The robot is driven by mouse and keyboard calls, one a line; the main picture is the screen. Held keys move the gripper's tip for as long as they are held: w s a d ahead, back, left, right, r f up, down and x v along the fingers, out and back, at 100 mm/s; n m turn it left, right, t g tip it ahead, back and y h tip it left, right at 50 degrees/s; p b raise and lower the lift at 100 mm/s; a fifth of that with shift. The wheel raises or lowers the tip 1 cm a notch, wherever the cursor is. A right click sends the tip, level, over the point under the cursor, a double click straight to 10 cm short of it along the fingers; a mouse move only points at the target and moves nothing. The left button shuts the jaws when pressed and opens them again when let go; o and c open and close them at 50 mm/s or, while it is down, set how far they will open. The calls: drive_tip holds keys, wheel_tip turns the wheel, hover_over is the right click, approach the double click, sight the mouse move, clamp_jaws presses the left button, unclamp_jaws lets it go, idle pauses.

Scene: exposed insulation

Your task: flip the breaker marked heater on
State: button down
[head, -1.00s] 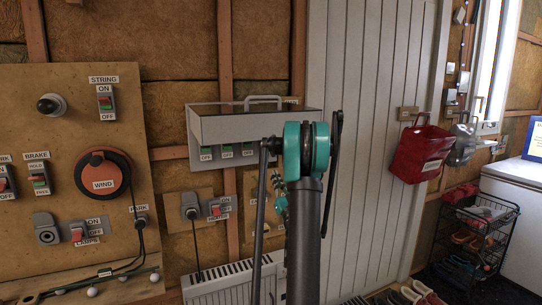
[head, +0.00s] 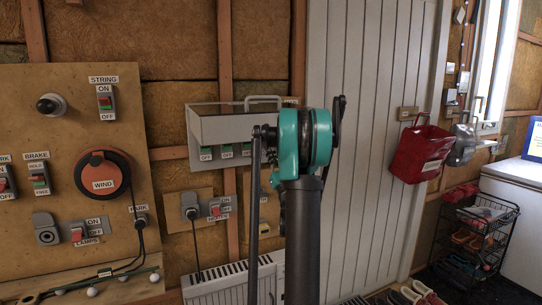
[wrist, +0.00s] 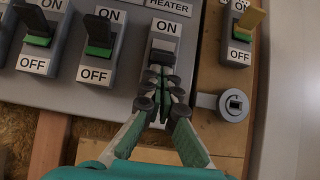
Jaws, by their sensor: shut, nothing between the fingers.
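The breaker marked heater (wrist: 163,47) is in the wrist view, under a HEATER label (wrist: 170,6) with an ON plate (wrist: 165,25) near its top. Its lower part is hidden behind my gripper (wrist: 159,80). My gripper is shut and empty, with its fingertips over the lower part of this breaker; I cannot tell whether they touch it. In the head view the breaker box (head: 208,125) hangs on the wall, and my arm hides its right part and my gripper.
A yellow-levered switch (wrist: 247,22) and a grey round fitting (wrist: 234,103) are to the right. In the head view, a board with switches (head: 85,240) is left, a red bin (head: 424,152) right.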

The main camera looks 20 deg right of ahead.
drive_tip(key=shift+s+r+g, duration=0.4)
drive_tip(key=shift+g, duration=0.6)
drive_tip(key=shift+s+r+g, duration=0.3)
drive_tip(key=shift+r+g, duration=0.3)
drive_tip(key=shift+r, duration=0.05)
drive_tip(key=shift+s+r+g, duration=0.3)
drive_tip(key=shift+r+g, duration=0.3)
drive_tip(key=r+v, duration=0.1)
drive_tip(key=v, duration=1)
drive_tip(key=shift+s, duration=0.45)
